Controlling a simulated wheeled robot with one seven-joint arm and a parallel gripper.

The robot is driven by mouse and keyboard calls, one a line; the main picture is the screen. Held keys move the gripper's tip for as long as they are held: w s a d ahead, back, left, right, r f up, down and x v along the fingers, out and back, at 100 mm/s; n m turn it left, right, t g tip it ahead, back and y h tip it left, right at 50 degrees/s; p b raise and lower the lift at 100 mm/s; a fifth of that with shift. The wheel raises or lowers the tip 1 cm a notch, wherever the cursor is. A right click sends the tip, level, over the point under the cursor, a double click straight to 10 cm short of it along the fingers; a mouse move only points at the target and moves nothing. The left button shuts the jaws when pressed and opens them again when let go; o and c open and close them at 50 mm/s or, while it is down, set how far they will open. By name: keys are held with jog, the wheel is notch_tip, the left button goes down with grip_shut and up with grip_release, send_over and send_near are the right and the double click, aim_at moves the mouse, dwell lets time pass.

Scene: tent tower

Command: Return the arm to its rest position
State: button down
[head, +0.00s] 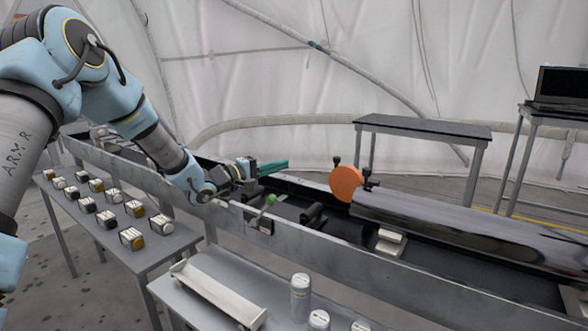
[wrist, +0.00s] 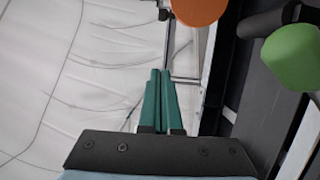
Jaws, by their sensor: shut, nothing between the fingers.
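My gripper (head: 274,166) has green fingers and is held over the long metal trough (head: 330,243), left of an orange disc (head: 346,184). In the wrist view my gripper (wrist: 160,78) has its two green fingers together with nothing between them. The orange disc also shows at the top of the wrist view (wrist: 198,8), beyond the fingertips. My arm reaches from the left side of the head view, bent at the elbow and stretched out over the trough.
A green knob (head: 271,200) is close below my gripper, and it shows large in the wrist view (wrist: 294,58). A side table (head: 150,255) holds several small blocks. A black-topped table (head: 424,127) stands behind.

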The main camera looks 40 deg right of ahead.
jog(key=w+a+f+t+y, duration=0.2)
jog(key=w+a+t+y, duration=0.15)
jog(key=a, duration=0.55)
jog(key=w+a+f+t+y, duration=0.15)
jog(key=w+a+y, duration=0.3)
jog(key=a, duration=0.55)
jog(key=w+a+f+t+y, duration=0.25)
jog(key=w+a, duration=0.25)
jog(key=a, duration=0.4)
jog(key=s+a+y, duration=0.3)
jog(key=a, duration=0.6)
jog(key=s+a+y, duration=0.3)
jog(key=a, duration=0.6)
jog(key=s+a+g, duration=0.2)
jog(key=s+a, duration=0.3)
jog(key=s, duration=0.2)
jog(key=s+a+f+g+y, duration=0.1)
jog(key=s+a+g, duration=0.2)
jog(key=s, duration=0.4)
jog(key=shift+s+a+f+m, duration=0.15)
jog(key=shift+a+f+m, duration=0.15)
jog(key=shift+a, duration=0.55)
